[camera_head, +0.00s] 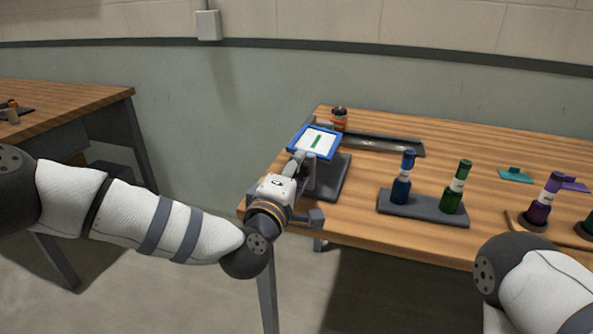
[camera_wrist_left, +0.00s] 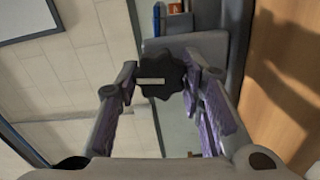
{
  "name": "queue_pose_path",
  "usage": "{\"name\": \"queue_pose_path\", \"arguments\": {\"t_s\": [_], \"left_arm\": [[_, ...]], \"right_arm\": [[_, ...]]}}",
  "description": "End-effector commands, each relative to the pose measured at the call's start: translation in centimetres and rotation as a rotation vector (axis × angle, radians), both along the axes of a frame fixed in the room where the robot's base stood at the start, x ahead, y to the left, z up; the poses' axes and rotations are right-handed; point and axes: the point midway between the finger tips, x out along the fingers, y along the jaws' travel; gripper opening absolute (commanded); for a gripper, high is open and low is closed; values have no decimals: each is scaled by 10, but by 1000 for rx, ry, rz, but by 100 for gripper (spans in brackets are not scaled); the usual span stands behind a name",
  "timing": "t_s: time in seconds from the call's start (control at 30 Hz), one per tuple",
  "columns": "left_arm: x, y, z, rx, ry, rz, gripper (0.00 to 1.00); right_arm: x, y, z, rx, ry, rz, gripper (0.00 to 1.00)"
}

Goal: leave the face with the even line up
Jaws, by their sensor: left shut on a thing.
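A panel (camera_head: 315,141) with a blue frame and a white face carries one short green line and is tilted toward me. It sits above a dark grey stand (camera_head: 335,178) at the table's left end. My left gripper (camera_head: 297,164) is just below and in front of the panel. In the left wrist view its fingers close on a black scalloped knob (camera_wrist_left: 162,77) with a white mark. The panel's other face is hidden, and I cannot tell how even the green line is. My right gripper is out of view.
A grey holder (camera_head: 425,208) bears a blue roller (camera_head: 402,178) and a green roller (camera_head: 456,187). A purple roller (camera_head: 542,203) stands farther right. A long dark tray (camera_head: 382,146) and an orange jar (camera_head: 339,119) are behind. A teal piece (camera_head: 515,174) lies at the right.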

Motion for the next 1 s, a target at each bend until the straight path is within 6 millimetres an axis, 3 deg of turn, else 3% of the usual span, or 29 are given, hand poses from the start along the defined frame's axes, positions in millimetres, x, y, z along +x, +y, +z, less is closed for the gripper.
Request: {"name": "queue_pose_path", "arguments": {"t_s": [0.33, 0.87, 0.9, 1.0], "left_arm": [[-1, -2, -2, -122, 43, -5, 7], [-1, -2, -1, -146, 50, -5, 7], [-1, -2, -1, -146, 50, -5, 37], [-1, -1, -1, -145, 50, -4, 56]], "right_arm": [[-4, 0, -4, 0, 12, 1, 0], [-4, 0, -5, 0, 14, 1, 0], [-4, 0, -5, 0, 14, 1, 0], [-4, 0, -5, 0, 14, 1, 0]]}}
